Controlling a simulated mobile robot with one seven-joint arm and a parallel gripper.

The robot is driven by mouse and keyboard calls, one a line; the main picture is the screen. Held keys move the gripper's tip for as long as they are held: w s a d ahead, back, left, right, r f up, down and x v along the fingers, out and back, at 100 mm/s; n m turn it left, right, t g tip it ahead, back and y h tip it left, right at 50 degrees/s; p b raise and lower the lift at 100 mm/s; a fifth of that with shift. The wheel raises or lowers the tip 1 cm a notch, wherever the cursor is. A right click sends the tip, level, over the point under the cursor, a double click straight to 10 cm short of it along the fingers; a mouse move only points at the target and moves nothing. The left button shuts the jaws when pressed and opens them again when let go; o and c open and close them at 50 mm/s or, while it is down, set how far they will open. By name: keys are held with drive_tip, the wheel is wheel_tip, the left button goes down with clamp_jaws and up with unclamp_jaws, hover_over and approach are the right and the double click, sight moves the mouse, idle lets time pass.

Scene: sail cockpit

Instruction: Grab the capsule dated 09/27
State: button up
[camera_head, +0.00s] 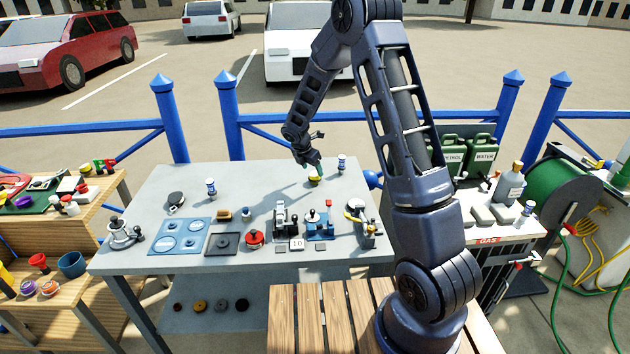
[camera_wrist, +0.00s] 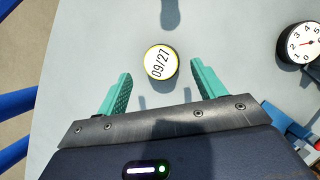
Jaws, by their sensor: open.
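The capsule dated 09/27 (camera_wrist: 161,62) shows in the wrist view as a round white top with a yellow rim and black print. It stands on the grey table, just ahead of and between the fingertips. In the head view it is a small yellow thing (camera_head: 314,181) near the table's far edge, right below my gripper (camera_head: 308,166). In the wrist view my gripper (camera_wrist: 160,78) has its two green fingers spread wide, with nothing between them. The fingers appear apart from the capsule.
A blue-and-white canister (camera_head: 341,164) stands just right of the capsule. A dial gauge (camera_wrist: 300,43) lies at the right in the wrist view. Tools and fixtures crowd the near part of the grey table (camera_head: 150,215). A blue railing (camera_head: 255,128) runs behind it.

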sight(314, 174)
drive_tip(key=shift+x, duration=2.7)
drive_tip(key=shift+s, duration=0.1)
drive_tip(key=shift+c, duration=0.4)
drive_tip(key=c, duration=0.8)
